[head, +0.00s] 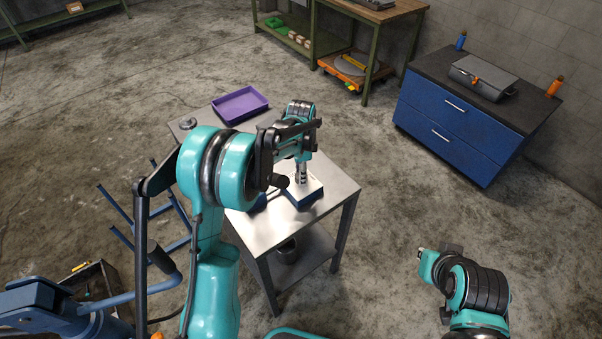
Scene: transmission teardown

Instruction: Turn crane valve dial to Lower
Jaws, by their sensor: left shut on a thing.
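A control box with a white top and blue base (311,191) stands on the metal table, near its right edge. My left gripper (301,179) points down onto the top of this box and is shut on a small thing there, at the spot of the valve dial. The fingers hide the dial, so its setting and markings cannot be read. The blue crane (60,300) shows in part at the lower left, partly behind my left arm.
The metal table (338,190) also carries a purple tray (240,104) at its back. A dark pot (286,251) sits on its lower shelf. A blue cabinet (458,122) with a grey case (482,78) stands at the back right. The floor between table and cabinet is clear.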

